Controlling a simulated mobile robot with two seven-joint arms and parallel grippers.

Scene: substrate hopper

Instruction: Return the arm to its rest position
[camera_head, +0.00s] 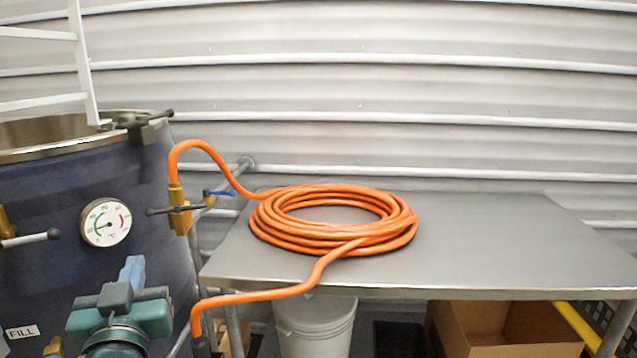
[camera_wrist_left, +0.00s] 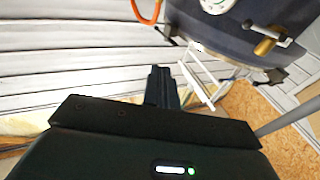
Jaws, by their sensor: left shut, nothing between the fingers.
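My left gripper (camera_head: 133,268) is at the lower left of the head view, in front of the dark blue tank, its fingers pointing up. Its fingers are together and nothing is between them. In the left wrist view, the closed fingers (camera_wrist_left: 160,88) stand up dark in the middle, with the black gripper body below. They look clear of the wall and tank there. The rest of the left arm is out of view below. My right gripper is in neither view.
The dark blue tank (camera_head: 60,200) with a dial gauge (camera_head: 106,222) stands at left. A ladder (camera_head: 85,60) leans at its rim. An orange hose (camera_head: 335,232) lies coiled on the metal table (camera_head: 490,240). A white bucket (camera_head: 315,328) and cardboard box (camera_head: 500,335) are underneath.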

